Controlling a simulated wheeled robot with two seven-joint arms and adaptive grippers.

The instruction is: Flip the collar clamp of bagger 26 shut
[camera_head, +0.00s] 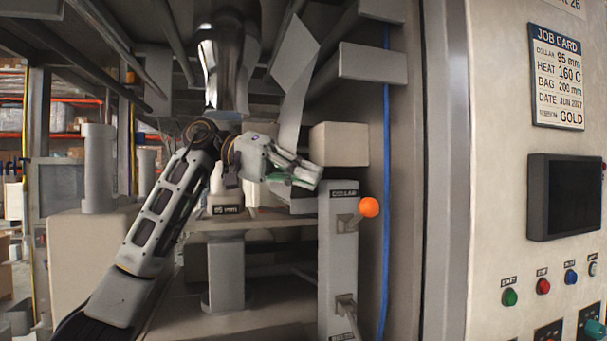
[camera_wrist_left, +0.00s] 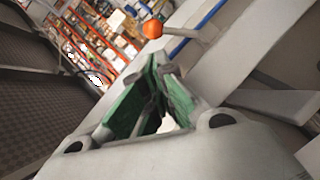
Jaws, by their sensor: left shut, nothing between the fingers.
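The collar clamp is a lever with an orange ball knob (camera_head: 369,207) on a grey post (camera_head: 338,260) labelled COLLAR. The knob sticks out to the right of the post, just below the label. It also shows in the left wrist view as an orange ball (camera_wrist_left: 153,29) on a grey rod, beyond the fingertips. My left gripper (camera_head: 308,178) is shut and empty, above and left of the knob and apart from it, near the post's top. In the wrist view its green-lined fingers (camera_wrist_left: 160,65) meet at the tips. A pale collar block marked 95 mm (camera_head: 228,209) sits behind my left arm. My right gripper is not in view.
A shiny metal tube (camera_head: 222,65) hangs above my left wrist. A beige box (camera_head: 340,143) stands behind the gripper. A second lever (camera_head: 346,305) sits lower on the post. A blue hose (camera_head: 386,150) runs down at the right, beside the control panel with buttons (camera_head: 510,297).

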